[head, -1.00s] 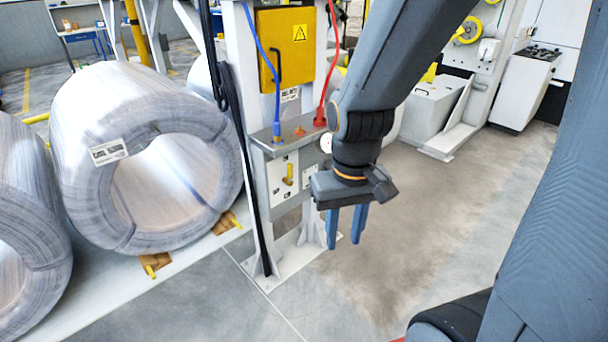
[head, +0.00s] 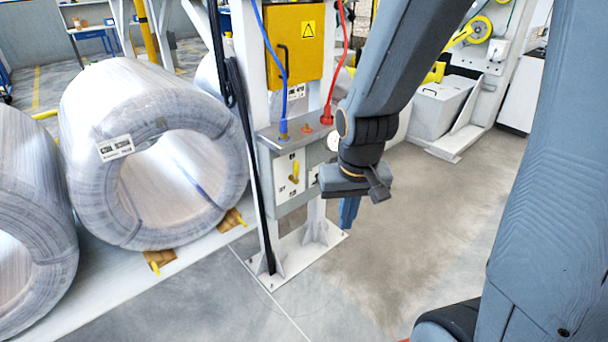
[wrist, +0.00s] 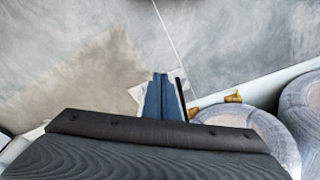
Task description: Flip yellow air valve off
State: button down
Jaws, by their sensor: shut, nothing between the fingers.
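The yellow air valve (head: 295,171) is a small upright handle on a pale plate, on the front of a grey box (head: 290,196) fixed to a white post. My gripper (head: 349,212) hangs pointing down, to the right of the valve and lower than it, apart from it. Its blue fingers are together and empty. The wrist view also shows the shut fingers (wrist: 161,98) above the floor near the post's base plate. The valve cannot be made out in the wrist view.
Blue and red hoses (head: 327,112) run into the top of the box. A yellow warning cabinet (head: 293,44) is above it. Large wrapped coils (head: 110,190) lie on a rack to the left. The floor (head: 410,240) to the right is clear.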

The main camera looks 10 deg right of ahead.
jog(key=w+d+f+m+t+y+b, duration=0.1)
jog(key=w+d+f+m+t+b, duration=0.1)
jog(key=w, duration=0.8)
jog(key=w+d+f+m+t+y+b, duration=0.2)
jog(key=w+d+f+m+t+b, duration=0.1)
jog(key=w+f+m+t, duration=0.4)
jog(key=w+d+f+m+t+y+b, duration=0.1)
jog(key=w+f+m+t+b, duration=0.3)
jog(key=w, duration=0.9)
jog(key=shift+d+f+t+y+b, duration=0.4)
jog(key=shift+d+f+t, duration=0.5)
jog(key=shift+f+t, duration=0.35)
jog(key=shift+w+r, duration=0.1)
jog(key=shift+w, duration=0.05)
jog(key=w+a, duration=0.6)
jog(key=w, duration=0.3)
jog(key=shift+w+a, duration=0.2)
jog(key=shift+a, duration=0.1)
jog(key=shift+d, duration=0.15)
